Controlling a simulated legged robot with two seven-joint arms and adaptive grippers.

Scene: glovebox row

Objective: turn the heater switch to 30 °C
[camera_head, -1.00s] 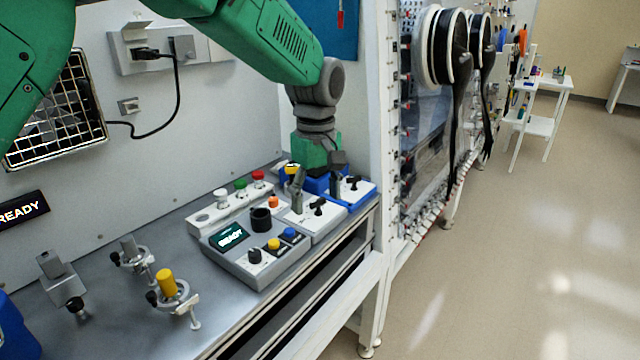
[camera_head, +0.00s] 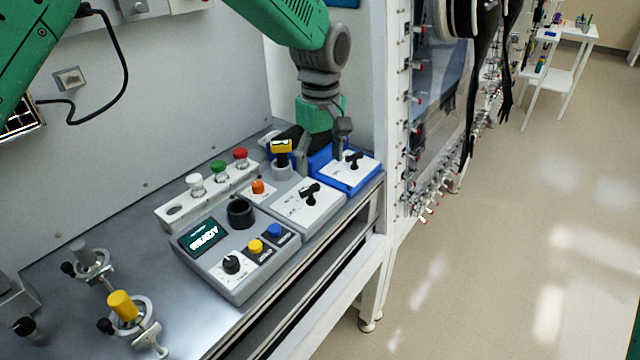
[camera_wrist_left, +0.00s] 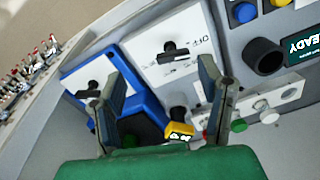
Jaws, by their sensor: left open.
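Two white-faced boxes with black T-shaped knobs stand near the right end of the bench. One is a grey box (camera_head: 322,212) with its knob (camera_head: 311,193); the other is a blue box (camera_head: 363,182) with its knob (camera_head: 354,159). In the left wrist view, the grey box's plate (camera_wrist_left: 150,40) has small dark markings beside its knob (camera_wrist_left: 172,54), too small to read surely. I cannot tell which knob is the heater switch. My left gripper (camera_head: 322,160) is open above and behind these boxes, its fingers apart and empty (camera_wrist_left: 162,72). My right gripper is not in view.
A grey console (camera_head: 215,272) with a READY screen, dial and buttons stands left of the boxes. Behind it is a strip (camera_head: 175,213) with white, green and red buttons. A yellow-topped post (camera_head: 281,147) stands close by the left finger. A white cabinet wall is at right.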

